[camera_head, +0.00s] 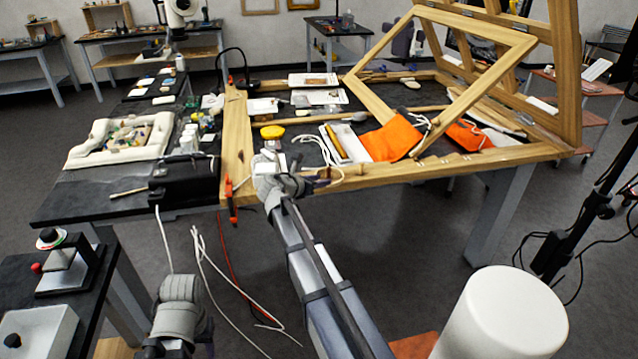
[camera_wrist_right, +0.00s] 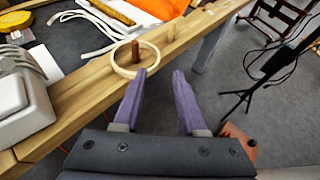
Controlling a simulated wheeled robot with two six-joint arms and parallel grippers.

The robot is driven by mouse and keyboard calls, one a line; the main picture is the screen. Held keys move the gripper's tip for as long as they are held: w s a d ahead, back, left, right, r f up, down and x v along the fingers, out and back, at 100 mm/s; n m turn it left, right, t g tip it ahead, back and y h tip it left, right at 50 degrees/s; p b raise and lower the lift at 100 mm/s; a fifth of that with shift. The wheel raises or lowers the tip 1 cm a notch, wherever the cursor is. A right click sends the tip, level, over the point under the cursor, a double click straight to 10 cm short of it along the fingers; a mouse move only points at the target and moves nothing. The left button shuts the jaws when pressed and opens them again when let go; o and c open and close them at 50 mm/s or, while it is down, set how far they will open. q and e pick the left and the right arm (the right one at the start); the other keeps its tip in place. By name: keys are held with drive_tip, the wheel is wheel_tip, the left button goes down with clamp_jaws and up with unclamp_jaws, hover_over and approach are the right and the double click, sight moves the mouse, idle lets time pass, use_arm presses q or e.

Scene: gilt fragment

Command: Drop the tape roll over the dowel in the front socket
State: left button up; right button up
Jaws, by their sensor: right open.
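The tape roll (camera_wrist_right: 115,67) is a thin pale ring in the right wrist view. It encircles the upright brown dowel (camera_wrist_right: 135,52) and looks low, near the wooden front rail (camera_wrist_right: 84,92). I cannot tell whether it lies fully flat. The socket under the dowel is hidden. My right gripper (camera_wrist_right: 160,74) is open, its two purple fingers apart with nothing between them, just on the near side of the ring. In the head view my right gripper (camera_head: 318,181) is small at the front rail. My left arm shows at the bottom left; its fingers are barely visible.
White cord (camera_wrist_right: 88,18) and orange cloth (camera_head: 393,137) lie behind the rail. A tilted wooden frame (camera_head: 480,95) rises at the back right. Open floor lies in front of the rail.

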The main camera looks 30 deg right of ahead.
drive_tip(key=shift+a, duration=0.1)
drive_tip(key=s+a+f+m+g+y, duration=0.2)
drive_tip(key=s+a+m, duration=0.4)
drive_tip(key=s+a, duration=0.4)
drive_tip(key=s+a+f+m+g+y, duration=0.2)
drive_tip(key=s+a+f+m+y, duration=0.3)
drive_tip(key=s+a, duration=0.6)
drive_tip(key=s+a+f+m+g+y, duration=0.2)
drive_tip(key=s+a+f+m+y, duration=0.1)
drive_tip(key=s+a+f+m, duration=0.3)
drive_tip(key=s+a+m, duration=0.2)
drive_tip(key=s+a, duration=0.2)
drive_tip(key=a, duration=0.1)
drive_tip(key=shift+s+a+m+y, duration=0.15)
drive_tip(key=shift+a+m+y, duration=0.15)
drive_tip(key=shift+a, duration=0.1)
wheel_tip(320, 180, up, 3)
drive_tip(key=p, duration=0.3)
drive_tip(key=shift+f, duration=0.1)
